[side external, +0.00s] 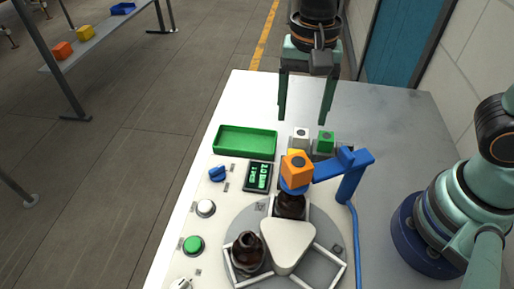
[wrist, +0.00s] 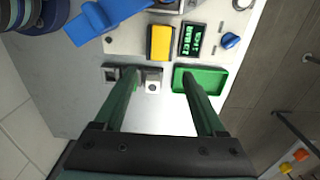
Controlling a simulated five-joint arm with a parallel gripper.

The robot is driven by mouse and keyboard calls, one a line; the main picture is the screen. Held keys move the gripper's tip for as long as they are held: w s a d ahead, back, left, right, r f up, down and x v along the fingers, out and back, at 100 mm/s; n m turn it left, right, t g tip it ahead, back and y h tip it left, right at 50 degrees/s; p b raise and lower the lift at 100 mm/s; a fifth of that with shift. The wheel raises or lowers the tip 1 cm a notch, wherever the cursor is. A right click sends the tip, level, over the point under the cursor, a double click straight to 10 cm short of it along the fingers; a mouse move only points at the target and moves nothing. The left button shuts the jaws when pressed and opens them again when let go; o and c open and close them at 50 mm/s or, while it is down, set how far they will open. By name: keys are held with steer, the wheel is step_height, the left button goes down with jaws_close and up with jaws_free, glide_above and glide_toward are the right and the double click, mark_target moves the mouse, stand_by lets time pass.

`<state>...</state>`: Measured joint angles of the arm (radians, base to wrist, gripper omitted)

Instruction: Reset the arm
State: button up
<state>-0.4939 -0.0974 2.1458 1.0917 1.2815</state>
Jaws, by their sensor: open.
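My gripper (side external: 302,120) is open and empty, pointing down above the far part of the white table. Its two green fingers also show in the wrist view (wrist: 158,75), spread apart. One amber bottle (side external: 246,250) stands upright on the round grey turntable (side external: 238,222). Another amber bottle (side external: 290,207) stands under the blue arm's end, its top hidden.
A green tray (side external: 245,151) and a display (side external: 258,176) are to the left. A blue knob (side external: 217,174), white button (side external: 206,208) and green button (side external: 193,244) line the left side. The table's far right is clear.

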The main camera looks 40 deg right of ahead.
steer(key=shift+r, duration=0.1)
steer(key=d+r+n+t, duration=0.2)
steer(key=d+n, duration=0.2)
steer(key=d, duration=0.3)
steer(key=d+r+n+t, duration=0.3)
steer(key=d+n, duration=0.1)
steer(key=d, duration=0.3)
steer(key=shift+w+d+r, duration=0.2)
steer(key=shift+w+r, duration=0.05)
steer(key=shift+w, duration=0.05)
steer(key=o, duration=0.3)
steer(key=shift+d+r+n+t, duration=0.1)
steer(key=shift+d+n+t, duration=0.2)
steer(key=shift+n, duration=0.1)
steer(key=shift+o, duration=0.7)
steer(key=shift+a, duration=0.15)
steer(key=s+a+r+m+g, duration=0.2)
steer(key=a+m+g, duration=0.55)
steer(key=a, duration=0.85)
step_height(320, 180, down, 10)
steer(key=m+t, duration=0.1)
steer(key=t, duration=0.1)
steer(key=shift+w+d+r, duration=0.15)
steer(key=shift+w+r, duration=0.05)
